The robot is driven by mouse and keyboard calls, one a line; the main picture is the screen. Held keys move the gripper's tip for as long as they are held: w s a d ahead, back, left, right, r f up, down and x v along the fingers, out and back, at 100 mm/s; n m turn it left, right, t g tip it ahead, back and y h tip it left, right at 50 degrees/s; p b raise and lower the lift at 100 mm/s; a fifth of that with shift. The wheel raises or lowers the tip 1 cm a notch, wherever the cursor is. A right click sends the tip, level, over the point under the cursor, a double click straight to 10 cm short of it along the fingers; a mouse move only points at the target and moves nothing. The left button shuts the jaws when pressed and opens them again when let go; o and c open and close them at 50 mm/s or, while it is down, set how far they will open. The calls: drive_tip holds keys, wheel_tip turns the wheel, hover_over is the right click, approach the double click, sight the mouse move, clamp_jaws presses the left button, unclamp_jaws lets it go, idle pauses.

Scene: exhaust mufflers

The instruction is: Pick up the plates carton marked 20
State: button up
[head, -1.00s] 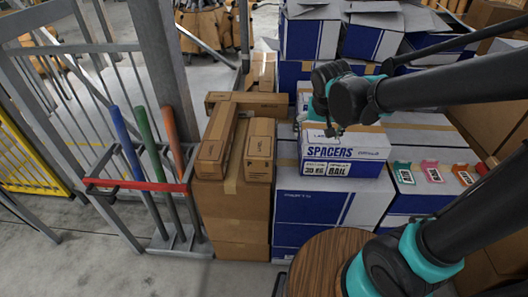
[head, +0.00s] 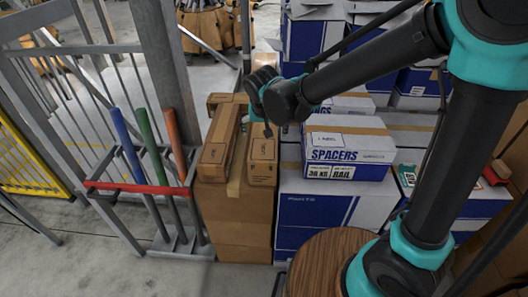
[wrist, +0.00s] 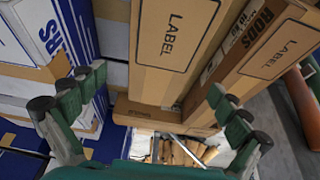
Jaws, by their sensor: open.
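No carton with readable "plates" or "20" shows. Two small brown cartons lie side by side on a larger brown box (head: 233,222). The right carton (head: 263,165) shows a taped top marked "LABEL" in the wrist view (wrist: 172,35). The left carton (head: 217,148) reads "RODS" on its side in the wrist view (wrist: 280,48). A third brown carton (wrist: 140,113) lies crosswise behind them, its marking unreadable. My gripper (head: 267,128) is over the right carton, pointing down. In the wrist view my gripper (wrist: 156,84) is open and empty, its fingers spread around that carton's outline.
A rack (head: 150,188) with blue, green and orange handles stands at the left. A round wooden top (head: 318,265) is in front.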

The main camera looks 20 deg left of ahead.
sight(265, 141)
drive_tip(key=x, duration=0.4)
drive_tip(key=shift+w+f, duration=0.15)
drive_tip(key=shift+f, duration=0.1)
drive_tip(key=shift+a+x, duration=0.2)
drive_tip(key=shift+x, duration=2.45)
drive_tip(key=c, duration=1.7)
